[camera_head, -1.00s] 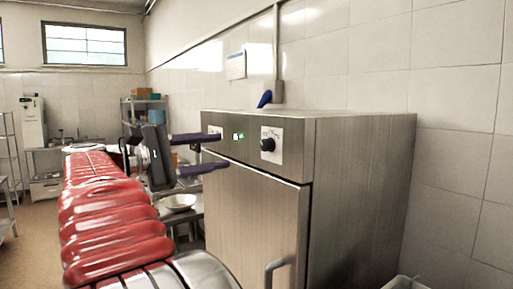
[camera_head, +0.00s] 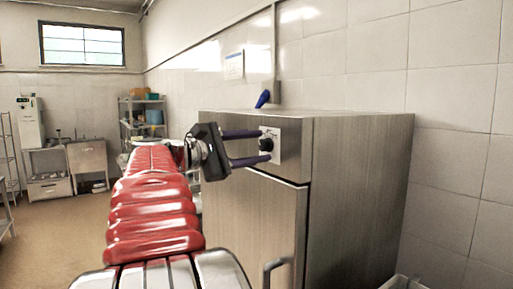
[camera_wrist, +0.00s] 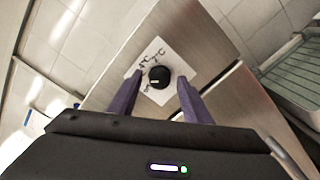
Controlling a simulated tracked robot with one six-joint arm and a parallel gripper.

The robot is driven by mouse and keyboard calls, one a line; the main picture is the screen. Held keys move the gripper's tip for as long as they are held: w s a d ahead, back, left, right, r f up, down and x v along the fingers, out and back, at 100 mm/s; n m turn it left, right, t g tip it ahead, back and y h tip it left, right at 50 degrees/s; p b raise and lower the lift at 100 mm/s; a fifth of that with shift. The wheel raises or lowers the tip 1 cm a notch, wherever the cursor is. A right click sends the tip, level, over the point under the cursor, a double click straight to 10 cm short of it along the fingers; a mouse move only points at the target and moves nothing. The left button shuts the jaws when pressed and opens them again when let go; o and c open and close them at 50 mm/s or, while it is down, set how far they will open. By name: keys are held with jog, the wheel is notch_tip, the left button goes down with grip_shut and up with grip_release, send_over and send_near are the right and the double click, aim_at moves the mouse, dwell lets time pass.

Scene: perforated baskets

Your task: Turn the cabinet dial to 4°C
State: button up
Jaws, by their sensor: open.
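The steel cabinet (camera_head: 355,190) stands against the tiled wall, its door shut. Its black dial (camera_head: 266,144) sits on a white plate on the upper front panel.
A blue object (camera_head: 263,99) rests on top of the cabinet. The door handle (camera_head: 276,268) sticks out below the panel. A grey bin (camera_head: 403,283) stands at the cabinet's right. A shelf (camera_head: 140,120) stands far back, with open floor at left.

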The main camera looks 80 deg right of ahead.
jog(key=shift+s+d, duration=0.2)
jog(key=shift+c, duration=0.4)
jog(key=c, duration=1)
jog(key=shift+f+m, duration=0.1)
jog(key=shift+m, duration=0.3)
jog(key=m, duration=0.3)
jog(key=shift+f+m, duration=0.1)
jog(key=shift+m, duration=2.4)
